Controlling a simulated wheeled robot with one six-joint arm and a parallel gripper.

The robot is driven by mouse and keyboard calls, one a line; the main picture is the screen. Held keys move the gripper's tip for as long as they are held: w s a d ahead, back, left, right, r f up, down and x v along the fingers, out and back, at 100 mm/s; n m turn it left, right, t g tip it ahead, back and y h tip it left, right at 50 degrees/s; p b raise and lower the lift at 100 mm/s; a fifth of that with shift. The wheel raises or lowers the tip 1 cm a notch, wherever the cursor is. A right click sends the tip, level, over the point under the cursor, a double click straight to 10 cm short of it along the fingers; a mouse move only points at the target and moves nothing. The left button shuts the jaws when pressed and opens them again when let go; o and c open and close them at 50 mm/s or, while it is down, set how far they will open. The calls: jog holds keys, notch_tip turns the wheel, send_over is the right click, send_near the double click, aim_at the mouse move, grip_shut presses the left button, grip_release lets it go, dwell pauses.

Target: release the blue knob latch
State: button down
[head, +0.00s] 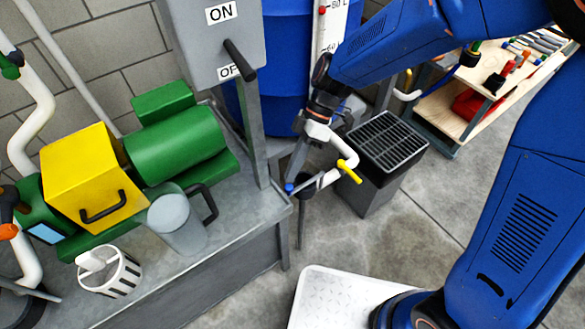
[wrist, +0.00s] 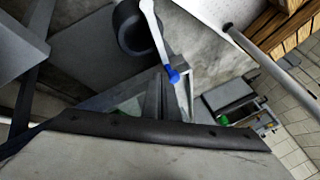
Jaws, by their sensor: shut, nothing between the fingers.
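The blue knob (head: 289,187) shows in the head view just off the bench's right corner. In the wrist view the blue knob (wrist: 172,74) sits at the end of a thin white lever (wrist: 157,35), beside a dark round part (wrist: 132,27). My gripper (head: 294,175) points down in the head view, with its grey fingers shut and its tips close to the knob. In the wrist view my gripper's fingers (wrist: 158,95) end just below the knob. I cannot tell whether they touch it. Nothing shows held.
A white pipe with a yellow handle (head: 349,171) is right of my gripper. The bench (head: 240,215) carries a green motor (head: 175,145), a yellow box (head: 85,175), a clear jar (head: 177,222) and a white filter (head: 108,272). A black-topped bin (head: 386,145) stands on the floor.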

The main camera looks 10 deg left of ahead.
jog(key=shift+s, duration=0.15)
jog(key=s+d+n+h, duration=0.1)
jog(key=n, duration=0.1)
jog(key=shift+s+d+n+h, duration=0.15)
jog(key=shift+s+n+h, duration=0.05)
jog(key=shift+n+h, duration=0.2)
jog(key=s+d+n+t+h, duration=0.1)
jog(key=s+d+n+h, duration=0.1)
jog(key=d+n+h, duration=0.4)
jog(key=shift+d+n+t+h, duration=0.3)
jog(key=shift+d+n, duration=1.1)
jog(key=shift+n, duration=1.2)
jog(key=shift+d, duration=0.1)
notch_tip(320, 180, up, 8)
send_over(305, 185)
jog(key=a, duration=0.2)
jog(key=shift+w, duration=0.35)
